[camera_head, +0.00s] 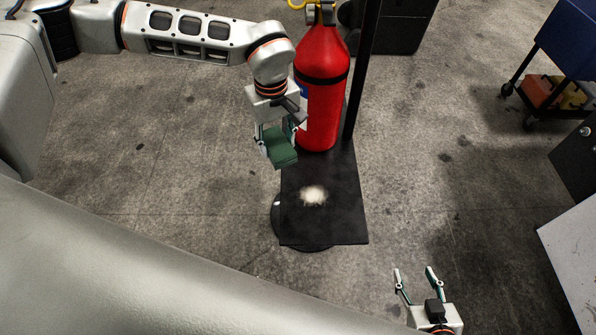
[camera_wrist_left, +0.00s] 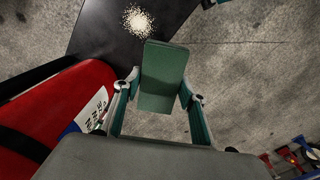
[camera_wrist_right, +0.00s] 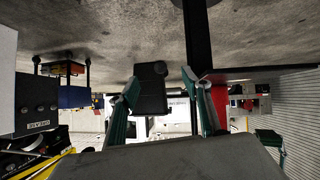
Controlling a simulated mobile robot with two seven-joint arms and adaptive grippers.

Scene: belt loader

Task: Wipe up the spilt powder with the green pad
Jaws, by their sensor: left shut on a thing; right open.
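The spilt powder (camera_head: 314,195) is a small pale heap on a black plate (camera_head: 345,222); it also shows in the left wrist view (camera_wrist_left: 138,21). The green pad (camera_head: 281,148) is held by my left gripper (camera_head: 277,142), which is shut on it. In the left wrist view the pad (camera_wrist_left: 163,78) sits between both fingers. The pad is up and to the left of the powder in the head view, apart from it. My right gripper (camera_head: 418,275) is open and empty at the lower right of the head view.
A red cylinder (camera_head: 322,90) stands at the plate's far end, close beside my left gripper. A black post (camera_head: 363,70) rises next to it. A blue cart (camera_head: 568,40) is at the upper right. The concrete floor around the plate is mostly clear.

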